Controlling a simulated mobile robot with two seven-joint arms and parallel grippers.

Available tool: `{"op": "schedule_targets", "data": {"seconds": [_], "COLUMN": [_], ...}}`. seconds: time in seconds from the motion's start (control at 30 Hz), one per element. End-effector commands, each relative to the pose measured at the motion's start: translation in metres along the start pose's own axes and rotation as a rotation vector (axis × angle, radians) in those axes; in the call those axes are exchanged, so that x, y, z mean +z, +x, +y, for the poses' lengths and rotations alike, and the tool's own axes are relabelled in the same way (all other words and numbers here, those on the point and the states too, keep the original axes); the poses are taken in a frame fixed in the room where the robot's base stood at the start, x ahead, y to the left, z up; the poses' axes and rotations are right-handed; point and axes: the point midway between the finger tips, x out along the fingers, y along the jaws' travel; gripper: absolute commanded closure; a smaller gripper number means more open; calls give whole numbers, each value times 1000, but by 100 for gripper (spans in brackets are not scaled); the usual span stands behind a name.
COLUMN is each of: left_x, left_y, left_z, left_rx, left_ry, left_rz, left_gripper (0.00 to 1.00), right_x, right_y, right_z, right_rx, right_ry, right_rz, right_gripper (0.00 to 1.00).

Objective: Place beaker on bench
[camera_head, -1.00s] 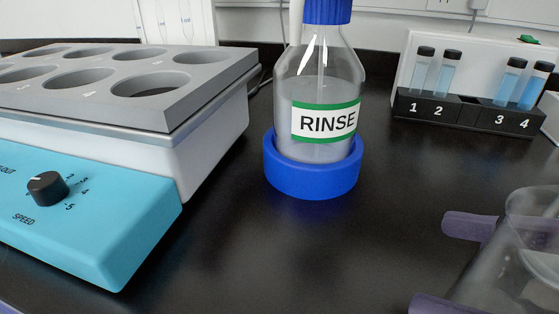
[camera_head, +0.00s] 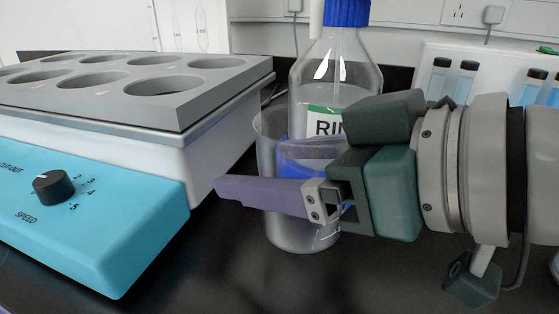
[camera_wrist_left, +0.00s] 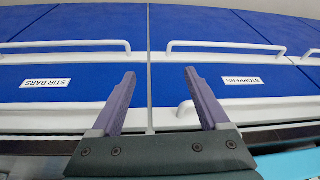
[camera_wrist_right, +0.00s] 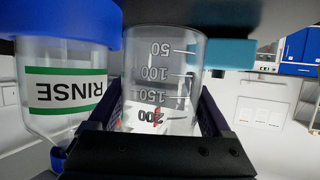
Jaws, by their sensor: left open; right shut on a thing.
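The clear glass beaker (camera_head: 300,236) is upright in front of the RINSE bottle in the head view. My right gripper (camera_head: 250,168) reaches in from the right, shut on the beaker with purple fingers on either side. In the right wrist view, the beaker (camera_wrist_right: 165,70) is upside down in the picture, its graduation marks facing the camera. The black bench (camera_head: 210,270) lies below it; I cannot tell whether the beaker's base touches it. My left gripper (camera_wrist_left: 160,75) is open and empty in front of blue drawers.
The RINSE bottle (camera_head: 335,85) stands close behind the beaker. A blue stirrer unit (camera_head: 100,215) with a grey holed block (camera_head: 130,105) is at left. A tube rack (camera_head: 490,60) is partly hidden behind my right arm. Drawers labelled STIR BARS (camera_wrist_left: 46,83) face my left gripper.

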Motion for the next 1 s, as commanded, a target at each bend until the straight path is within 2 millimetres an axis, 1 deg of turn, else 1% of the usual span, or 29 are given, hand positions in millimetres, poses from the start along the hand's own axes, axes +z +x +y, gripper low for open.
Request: {"op": "schedule_targets", "data": {"seconds": [0.23, 0.57, 0.6, 0.73, 0.77, 1.0], "left_x": [4, 4, 4, 4, 4, 4], "left_y": [15, 14, 14, 14, 14, 14], "left_z": [2, 4, 4, 3, 3, 3], "left_rx": [3, 9, 9, 8, 8, 7], "left_ry": [-4, -10, -10, -10, -10, -8], "left_rz": [1, 1, 1, 1, 1, 1], "left_gripper": [22, 22, 22, 22, 22, 22], "right_x": [32, 34, 34, 34, 34, 33], "right_y": [13, 14, 14, 14, 14, 13], "right_z": [0, 0, 0, 0, 0, 0], "right_rx": [0, 1, 1, 1, 1, 1], "right_ry": [1, 0, 0, 0, 0, 0], "right_rz": [-2, 1, 0, 0, 0, 1], "right_gripper": [76, 76, 16, 1, 0, 0]}}
